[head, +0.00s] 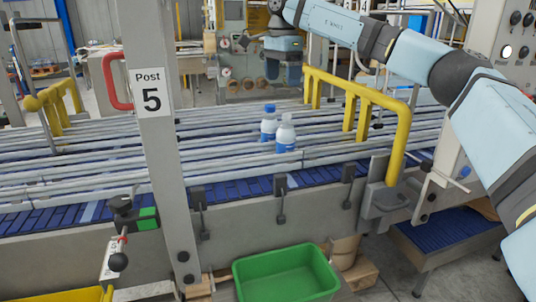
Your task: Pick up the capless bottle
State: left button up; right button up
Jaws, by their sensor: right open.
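Two small clear bottles with blue labels stand upright, close together, among the metal rails of the conveyor (230,189). The capless bottle (286,135) is the nearer one and has a pale top with no blue cap. The other bottle (269,123), just behind and to the left, wears a blue cap. My right gripper (282,83) hangs from the arm that comes in from the upper right. It is open and empty, pointing down, above the bottles in the picture and apart from them. My left gripper is not in view.
A grey post (158,150) marked "Post 5" rises left of the bottles. A yellow guard rail (401,135) stands to their right. A green bin (286,280) sits below the conveyor's front edge. Long rails run along both sides of the bottles.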

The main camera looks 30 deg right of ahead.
aim_at(287, 114)
jog(key=f, duration=0.2)
jog(key=s+f, duration=0.1)
jog(key=shift+d+f+p, duration=0.15)
jog(key=shift+d+p, duration=0.15)
jog(key=shift+d, duration=0.1)
notch_tip(287, 114, down, 4)
jog(key=shift+w+f, duration=0.15)
jog(key=shift+f+p, duration=0.35)
jog(key=shift+f, duration=0.05)
jog(key=f, duration=0.1)
jog(key=f+p, duration=0.1)
jog(key=f, duration=0.3)
jog(key=shift+d, duration=0.3)
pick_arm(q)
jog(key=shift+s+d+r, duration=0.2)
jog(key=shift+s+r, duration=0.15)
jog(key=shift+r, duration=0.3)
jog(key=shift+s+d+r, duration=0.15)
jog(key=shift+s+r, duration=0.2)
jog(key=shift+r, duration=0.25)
pick_arm(e)
jog(key=c, duration=1.5)
